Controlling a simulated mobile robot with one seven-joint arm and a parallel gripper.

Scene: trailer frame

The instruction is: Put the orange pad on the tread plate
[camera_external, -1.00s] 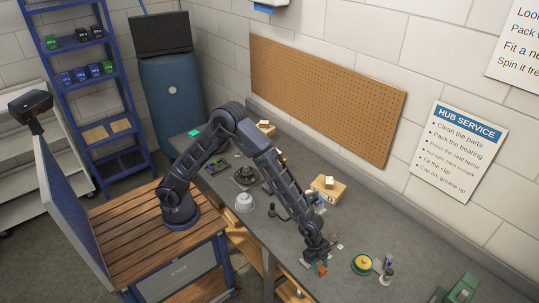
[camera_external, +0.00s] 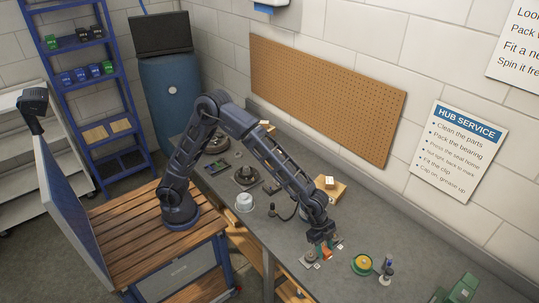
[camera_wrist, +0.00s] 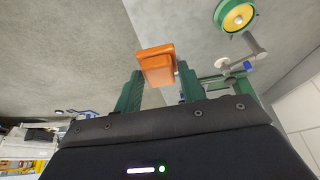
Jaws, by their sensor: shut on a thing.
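My gripper (camera_external: 325,247) is shut on the orange pad (camera_wrist: 157,65) and holds it above the grey bench. In the wrist view the pad sits between the tips of the two green fingers (camera_wrist: 160,84). The pad also shows as a small orange patch under the gripper in the external view (camera_external: 327,253). A small grey piece (camera_external: 308,259) lies on the bench just left of the gripper. I cannot tell whether it is the tread plate, and no other plate is clearly recognisable.
A round green and yellow part (camera_external: 362,264) lies right of the gripper, with a small upright fitting (camera_external: 387,270) beside it. A white cup-shaped part (camera_external: 244,202) and several dark parts stand toward the left. A wooden box (camera_external: 333,190) is by the wall.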

